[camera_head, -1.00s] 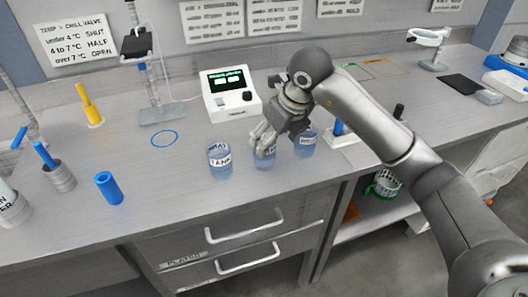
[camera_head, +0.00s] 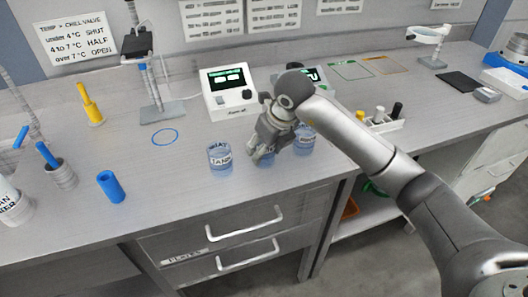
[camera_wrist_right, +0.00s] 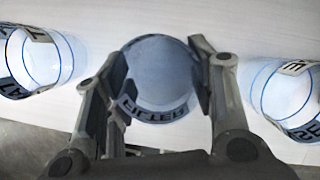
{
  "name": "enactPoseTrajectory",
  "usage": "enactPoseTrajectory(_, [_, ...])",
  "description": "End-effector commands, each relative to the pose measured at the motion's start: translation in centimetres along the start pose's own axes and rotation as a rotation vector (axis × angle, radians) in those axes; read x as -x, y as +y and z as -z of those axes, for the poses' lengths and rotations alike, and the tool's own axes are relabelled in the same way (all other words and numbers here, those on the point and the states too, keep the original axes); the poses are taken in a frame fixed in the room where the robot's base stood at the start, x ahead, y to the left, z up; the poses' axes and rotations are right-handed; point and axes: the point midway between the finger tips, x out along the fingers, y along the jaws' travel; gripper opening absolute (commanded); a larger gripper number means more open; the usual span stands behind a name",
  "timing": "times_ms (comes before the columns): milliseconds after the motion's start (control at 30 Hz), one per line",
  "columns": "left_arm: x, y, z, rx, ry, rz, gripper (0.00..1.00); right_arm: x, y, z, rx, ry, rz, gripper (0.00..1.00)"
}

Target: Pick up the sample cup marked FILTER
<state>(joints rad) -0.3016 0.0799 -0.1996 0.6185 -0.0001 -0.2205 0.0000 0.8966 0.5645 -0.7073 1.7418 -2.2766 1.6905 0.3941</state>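The FILTER sample cup (camera_wrist_right: 158,70), clear with bluish contents and a dark-lettered label, stands between the fingers of my right gripper (camera_wrist_right: 160,80) in the right wrist view. One finger is on each side, very close to its wall; I cannot tell whether they press on it. In the head view the cup (camera_head: 265,158) is partly hidden behind my right gripper (camera_head: 262,150), low over the counter. My left gripper is not in view.
A white display unit (camera_head: 229,95) stands behind the cups. A blue cylinder (camera_head: 110,187) and a blue ring outline (camera_head: 165,137) are to the left. A white rack (camera_head: 378,126) with small bottles is on the right. The counter's front edge runs close before the cups.

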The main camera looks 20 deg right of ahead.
Motion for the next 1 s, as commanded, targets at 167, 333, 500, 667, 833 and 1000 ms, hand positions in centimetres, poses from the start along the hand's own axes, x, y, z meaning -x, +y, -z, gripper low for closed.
enactPoseTrajectory(167, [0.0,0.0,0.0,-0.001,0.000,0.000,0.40,0.0,0.0,0.0,0.000,0.000,0.000,0.30])
enactPoseTrajectory(333, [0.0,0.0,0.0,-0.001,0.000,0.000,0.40,0.1,0.0,0.0,0.000,-0.001,0.000,0.30])
enactPoseTrajectory(500, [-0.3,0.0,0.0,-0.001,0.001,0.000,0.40,0.7,-0.1,-0.3,0.000,-0.003,0.002,0.30])
enactPoseTrajectory(667, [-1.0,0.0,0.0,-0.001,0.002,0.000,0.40,2.3,-0.1,-1.1,0.000,-0.005,0.002,0.30])
enactPoseTrajectory(833, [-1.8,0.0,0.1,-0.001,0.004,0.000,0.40,7.0,1.1,-0.2,0.005,-0.009,0.003,0.30])
enactPoseTrajectory(1000, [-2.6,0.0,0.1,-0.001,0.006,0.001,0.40,11.2,2.7,1.9,0.005,-0.004,0.001,0.30])
